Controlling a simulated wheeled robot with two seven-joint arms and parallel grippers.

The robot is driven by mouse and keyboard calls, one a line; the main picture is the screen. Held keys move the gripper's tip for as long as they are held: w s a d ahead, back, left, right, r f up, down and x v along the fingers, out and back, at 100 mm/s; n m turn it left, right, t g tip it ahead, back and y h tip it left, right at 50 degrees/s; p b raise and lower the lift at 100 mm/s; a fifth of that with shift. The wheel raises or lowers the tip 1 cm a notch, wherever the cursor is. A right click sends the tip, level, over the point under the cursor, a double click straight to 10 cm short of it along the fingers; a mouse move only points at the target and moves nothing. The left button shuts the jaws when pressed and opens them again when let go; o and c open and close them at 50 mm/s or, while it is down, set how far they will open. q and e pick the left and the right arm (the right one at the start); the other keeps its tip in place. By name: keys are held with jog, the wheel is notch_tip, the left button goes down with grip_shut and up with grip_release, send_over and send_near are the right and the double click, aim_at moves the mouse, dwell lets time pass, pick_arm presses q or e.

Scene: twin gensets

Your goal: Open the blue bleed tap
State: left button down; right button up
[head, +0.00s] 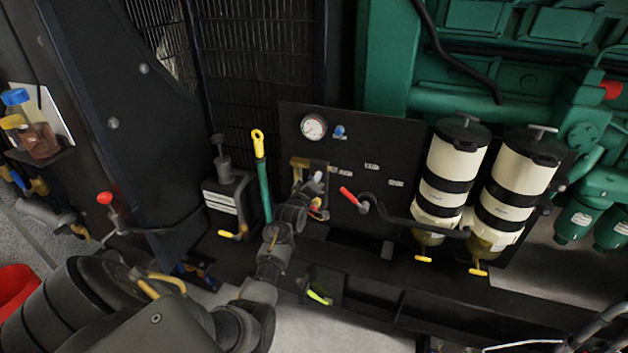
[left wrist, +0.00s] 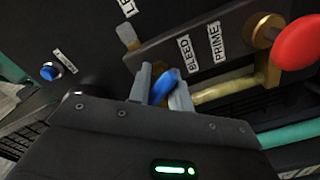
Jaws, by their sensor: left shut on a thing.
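The blue bleed tap (left wrist: 163,88) is a small blue lever in the left wrist view, beside the white BLEED label (left wrist: 187,52). My left gripper (left wrist: 160,87) has its two grey fingers on either side of the tap and is shut on it. In the head view my left gripper (head: 318,184) is at the dark panel (head: 385,140), just under a brass-coloured fitting (head: 300,165). The tap is hidden behind the gripper there. My right gripper is not in view.
A red knob (left wrist: 298,42) is close by on the right in the left wrist view, near the PRIME label (left wrist: 214,42). A red lever (head: 349,195) and two cream filters (head: 455,165) are right of the gripper. A gauge (head: 313,126) and small blue knob (head: 339,131) are above.

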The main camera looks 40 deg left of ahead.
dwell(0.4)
pick_arm(q)
jog(key=c, duration=1.4)
grip_release()
jog(key=shift+o, duration=0.2)
jog(key=v, duration=1)
jog(key=shift+s+d+b, duration=0.25)
jog(key=shift+s+b, duration=0.1)
jog(key=shift+b, duration=0.1)
